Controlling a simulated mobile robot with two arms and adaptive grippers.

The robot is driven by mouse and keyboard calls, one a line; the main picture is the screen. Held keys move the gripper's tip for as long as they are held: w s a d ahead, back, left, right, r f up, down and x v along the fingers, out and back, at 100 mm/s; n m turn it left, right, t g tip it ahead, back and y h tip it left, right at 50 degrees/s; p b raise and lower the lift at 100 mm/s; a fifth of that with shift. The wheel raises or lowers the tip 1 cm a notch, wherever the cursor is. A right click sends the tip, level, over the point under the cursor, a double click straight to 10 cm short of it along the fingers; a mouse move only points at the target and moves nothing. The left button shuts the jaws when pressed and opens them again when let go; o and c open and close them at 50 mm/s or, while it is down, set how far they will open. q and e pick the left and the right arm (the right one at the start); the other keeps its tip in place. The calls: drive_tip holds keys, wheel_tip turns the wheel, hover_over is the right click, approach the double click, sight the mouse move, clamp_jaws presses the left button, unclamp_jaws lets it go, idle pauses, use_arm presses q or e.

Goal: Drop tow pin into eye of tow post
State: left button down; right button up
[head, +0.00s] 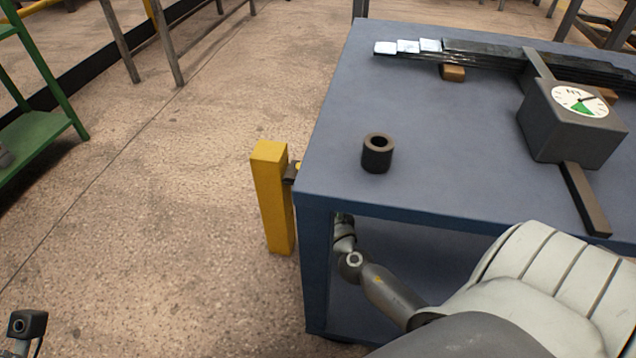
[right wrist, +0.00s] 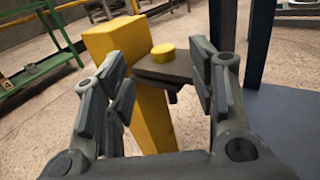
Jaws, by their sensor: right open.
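The yellow tow post (head: 272,197) stands upright on the floor just left of the blue table. It also shows in the right wrist view (right wrist: 108,42). A dark plate (right wrist: 168,70) sticks out from the post's side toward the table. The tow pin's round yellow head (right wrist: 162,52) sits on top of this plate; a short dark piece shows under the plate. The eye itself is covered. My right gripper (right wrist: 163,78) is open, its fingers apart on either side of the plate and pin. In the head view it is hidden behind the table. My left gripper is out of view.
The blue table (head: 330,130) is close on the right, its leg beside the post. On it are a dark hollow cylinder (head: 377,153), dark flat bars (head: 480,53) and a grey gauge box (head: 570,125). A green rack (head: 35,130) stands left. The floor between is clear.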

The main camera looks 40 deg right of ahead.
drive_tip(key=shift+v, duration=1.25)
